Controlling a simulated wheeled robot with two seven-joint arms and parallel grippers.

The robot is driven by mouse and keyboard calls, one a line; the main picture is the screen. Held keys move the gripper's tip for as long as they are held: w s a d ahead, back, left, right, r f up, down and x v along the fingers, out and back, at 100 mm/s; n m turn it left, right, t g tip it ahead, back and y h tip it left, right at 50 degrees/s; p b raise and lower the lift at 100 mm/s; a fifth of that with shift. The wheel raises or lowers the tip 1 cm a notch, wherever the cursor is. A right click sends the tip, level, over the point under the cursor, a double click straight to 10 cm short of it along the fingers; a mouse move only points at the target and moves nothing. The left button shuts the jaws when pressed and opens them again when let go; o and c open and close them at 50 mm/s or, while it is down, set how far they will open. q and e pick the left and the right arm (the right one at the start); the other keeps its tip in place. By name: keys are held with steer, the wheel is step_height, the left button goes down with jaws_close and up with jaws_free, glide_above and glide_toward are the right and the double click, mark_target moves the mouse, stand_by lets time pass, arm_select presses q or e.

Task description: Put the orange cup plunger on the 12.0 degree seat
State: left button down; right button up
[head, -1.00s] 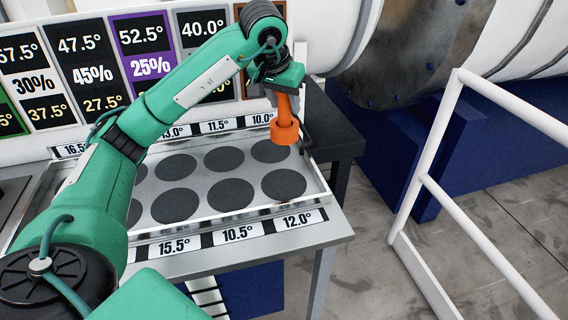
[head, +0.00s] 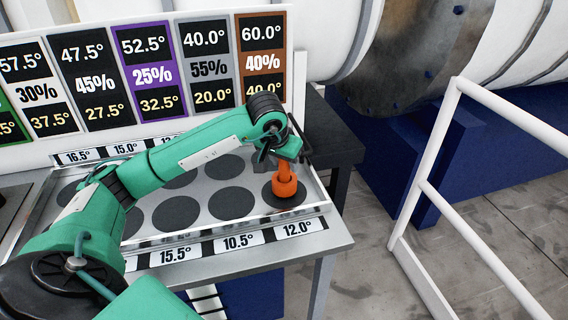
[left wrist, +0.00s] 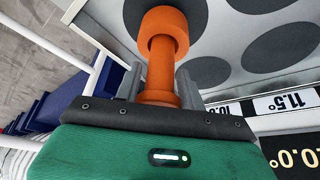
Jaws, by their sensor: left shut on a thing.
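The orange cup plunger (head: 284,186) is upright with its cup end down, over the dark round seat (head: 271,200) behind the 12.0° label (head: 299,227). I cannot tell whether the cup touches the seat or is just above it. My left gripper (head: 286,163) is shut on the plunger's upper stem. The left wrist view shows the plunger (left wrist: 162,58) between the grey fingers, with its cup end over a dark disc (left wrist: 196,14). My right gripper is not in view.
Several empty dark seats, such as one by the 10.5° label (head: 231,203), fill the metal tray (head: 322,203). My left arm hides some of them. A board (head: 183,16) with angle and percent cards stands behind. A white railing (head: 432,150) is at the right.

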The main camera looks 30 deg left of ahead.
arm_select(q)
steer(key=shift+f, duration=0.55)
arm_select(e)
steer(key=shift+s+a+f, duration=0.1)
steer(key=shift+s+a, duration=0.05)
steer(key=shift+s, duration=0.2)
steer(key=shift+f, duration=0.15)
arm_select(q)
steer(key=c, duration=1.1)
jaws_free()
steer(key=shift+f, duration=0.1)
steer(key=shift+c, duration=0.2)
steer(key=o, duration=0.3)
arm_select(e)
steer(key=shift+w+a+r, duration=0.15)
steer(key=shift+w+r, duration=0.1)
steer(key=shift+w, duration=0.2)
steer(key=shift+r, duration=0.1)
